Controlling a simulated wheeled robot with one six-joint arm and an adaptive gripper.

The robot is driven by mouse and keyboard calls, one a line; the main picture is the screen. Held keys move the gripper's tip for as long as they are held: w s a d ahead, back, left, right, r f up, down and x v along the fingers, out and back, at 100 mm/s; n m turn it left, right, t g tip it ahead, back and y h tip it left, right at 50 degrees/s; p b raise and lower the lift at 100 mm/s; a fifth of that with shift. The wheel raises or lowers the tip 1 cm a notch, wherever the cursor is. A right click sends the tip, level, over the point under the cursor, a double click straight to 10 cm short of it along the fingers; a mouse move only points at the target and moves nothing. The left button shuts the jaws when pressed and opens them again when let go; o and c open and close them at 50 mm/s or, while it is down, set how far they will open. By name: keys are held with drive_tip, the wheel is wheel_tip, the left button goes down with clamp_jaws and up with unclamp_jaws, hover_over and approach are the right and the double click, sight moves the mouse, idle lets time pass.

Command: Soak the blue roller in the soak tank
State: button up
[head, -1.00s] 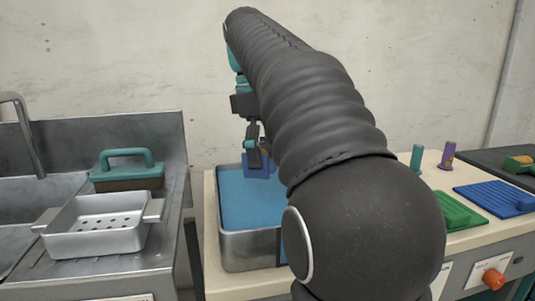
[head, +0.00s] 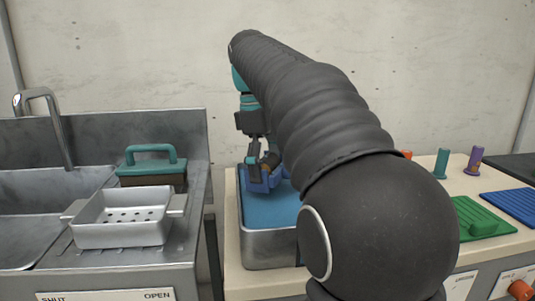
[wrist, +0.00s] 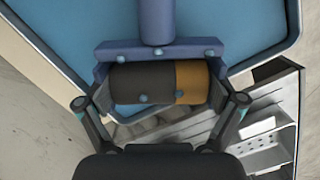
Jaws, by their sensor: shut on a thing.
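The blue roller (head: 262,184) is in my gripper (head: 261,167), over the back part of the soak tank (head: 270,250). The tank is a steel box with a blue surface inside. In the wrist view the roller has a blue crossbar (wrist: 190,47), a blue shaft pointing away, and a dark and tan cylinder (wrist: 143,82) between the fingers. My gripper's fingers close on its two sides. The roller looks close to the blue surface; I cannot tell whether it touches. My arm hides the tank's right side.
Left of the tank is a steel sink counter with a perforated tray (head: 122,220), a teal-handled block (head: 151,167) and a tap (head: 45,115). To the right are a green ribbed board (head: 482,218), a blue board (head: 515,203), a teal peg (head: 442,163) and a purple peg (head: 474,160).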

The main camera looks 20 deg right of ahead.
drive_tip(key=shift+f+b, duration=2.55)
drive_tip(key=shift+f, duration=1.35)
drive_tip(key=shift+r, duration=0.1)
idle(2.8)
wheel_tip(320, 180, up, 6)
drive_tip(key=p, duration=0.5)
drive_tip(key=shift+r, duration=0.1)
wheel_tip(320, 180, up, 5)
hover_over(269, 213)
drive_tip(key=shift+w+a+r, duration=0.1)
drive_tip(key=shift+a+r, duration=0.1)
drive_tip(key=shift+a, duration=0.05)
